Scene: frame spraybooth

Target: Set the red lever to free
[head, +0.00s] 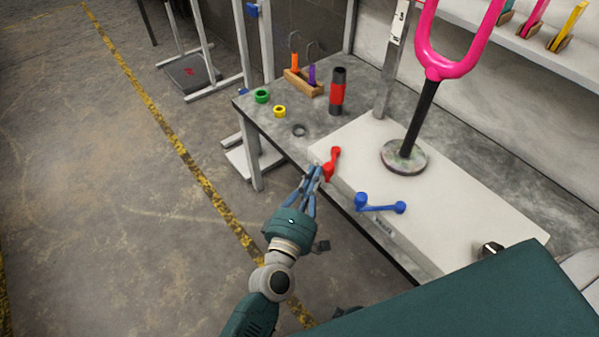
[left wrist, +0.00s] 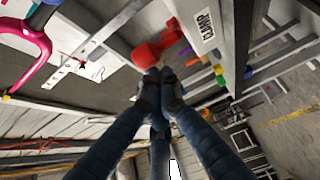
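The red lever (head: 332,164) sits at the near left end of the white box (head: 460,205) on the bench. In the left wrist view the red lever (left wrist: 160,48) is just beyond my fingertips, beside a plate marked CLAMP (left wrist: 205,32). My left gripper (head: 313,172) is at the box's front edge, close by the lever's lower end. In the left wrist view my left gripper's (left wrist: 157,78) fingertips are drawn together, with nothing seen between them. Whether they touch the lever I cannot tell.
A blue lever (head: 380,206) is on the box's front, right of the red one. A pink fork (head: 432,70) stands on a round base. Green (head: 262,96) and yellow (head: 279,111) rings and a red-black cylinder (head: 337,92) stand behind left.

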